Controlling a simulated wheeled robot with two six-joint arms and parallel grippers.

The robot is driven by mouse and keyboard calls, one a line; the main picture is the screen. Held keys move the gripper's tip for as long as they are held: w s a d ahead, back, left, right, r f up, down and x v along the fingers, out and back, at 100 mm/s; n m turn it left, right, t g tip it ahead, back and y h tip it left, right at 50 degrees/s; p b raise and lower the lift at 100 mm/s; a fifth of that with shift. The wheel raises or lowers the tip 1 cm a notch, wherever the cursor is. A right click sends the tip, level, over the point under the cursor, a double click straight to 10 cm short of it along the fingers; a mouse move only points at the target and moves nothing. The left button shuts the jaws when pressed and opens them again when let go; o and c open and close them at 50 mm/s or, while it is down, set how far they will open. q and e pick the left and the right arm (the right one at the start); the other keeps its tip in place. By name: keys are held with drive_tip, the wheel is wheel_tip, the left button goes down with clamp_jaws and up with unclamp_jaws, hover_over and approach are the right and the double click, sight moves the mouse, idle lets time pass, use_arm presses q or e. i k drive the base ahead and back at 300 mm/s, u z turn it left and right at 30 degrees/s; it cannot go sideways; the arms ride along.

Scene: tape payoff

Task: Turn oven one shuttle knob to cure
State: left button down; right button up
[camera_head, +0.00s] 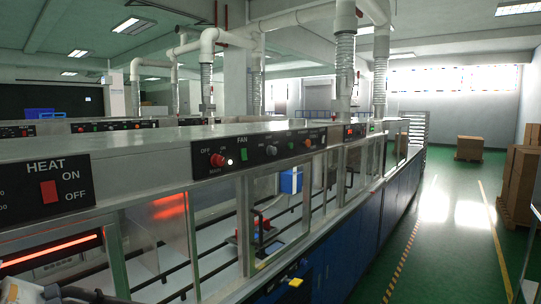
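A long grey oven (130,146) runs from the near left toward the back. Its front control panel (262,150) carries a red knob (217,160) beside an OFF label, a lit white lamp, a green FAN switch (243,155) and a grey knob (271,151). The grey knob's lettering is too small to read, so I cannot tell whether it is the shuttle knob or where it points. A nearer HEAT panel (75,184) has a red rocker switch (49,191). I cannot make out either gripper; a dark shape at the bottom left edge is unclear.
A heater bar (50,250) glows red behind the oven's near opening. Glass panes and dark rails line the oven front. Blue cabinets (345,250) stand below. The green aisle (440,230) at right is clear, with cartons (520,180) along the wall.

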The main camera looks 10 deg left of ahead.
sight(270, 150)
drive_tip(key=z, duration=1)
drive_tip(key=i, duration=1.25)
drive_tip(key=u, duration=0.7)
